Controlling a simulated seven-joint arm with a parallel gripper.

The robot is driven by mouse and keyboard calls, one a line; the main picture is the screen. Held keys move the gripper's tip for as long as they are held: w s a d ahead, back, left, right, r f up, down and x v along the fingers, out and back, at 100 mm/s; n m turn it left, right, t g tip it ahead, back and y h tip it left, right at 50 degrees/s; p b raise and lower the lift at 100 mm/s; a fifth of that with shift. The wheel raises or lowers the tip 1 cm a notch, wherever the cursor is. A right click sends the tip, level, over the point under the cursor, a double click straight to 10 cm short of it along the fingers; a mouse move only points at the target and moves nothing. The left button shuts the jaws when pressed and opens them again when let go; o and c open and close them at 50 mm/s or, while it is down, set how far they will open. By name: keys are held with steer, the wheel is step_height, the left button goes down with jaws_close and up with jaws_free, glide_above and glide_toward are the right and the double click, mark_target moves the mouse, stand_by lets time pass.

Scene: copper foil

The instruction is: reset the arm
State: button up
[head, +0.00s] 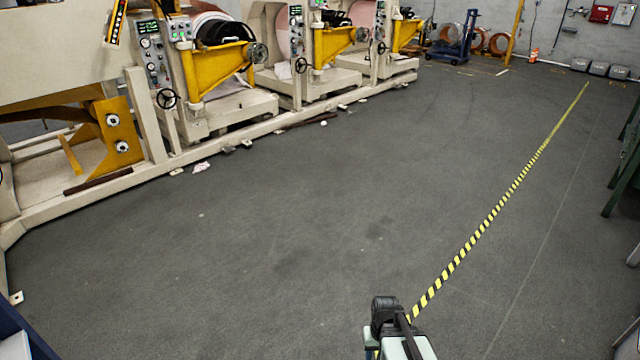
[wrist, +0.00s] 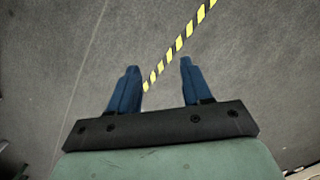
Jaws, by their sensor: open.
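My gripper (wrist: 160,78) shows in the wrist view with its two blue fingers apart and nothing between them. Bare grey floor and part of a yellow-and-black tape line lie beyond the fingertips. In the head view, part of my arm shows at the bottom, right of centre, beside the near end of the tape line. The fingers cannot be made out in the head view.
Large beige machines with yellow brackets (head: 215,80) stand along the left. The striped tape line (head: 490,218) runs across the grey floor (head: 270,220), which is mostly clear. A blue cart (head: 455,45) and an orange cone (head: 533,56) stand at the back.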

steer(key=s+f+g, duration=0.2)
steer(key=s+f, duration=0.5)
steer(key=s, duration=0.5)
steer(key=s+f+g, duration=0.3)
steer(key=s+f, duration=0.5)
steer(key=s, duration=0.5)
steer(key=shift+s+f+g, duration=0.2)
steer(key=shift+g, duration=0.1)
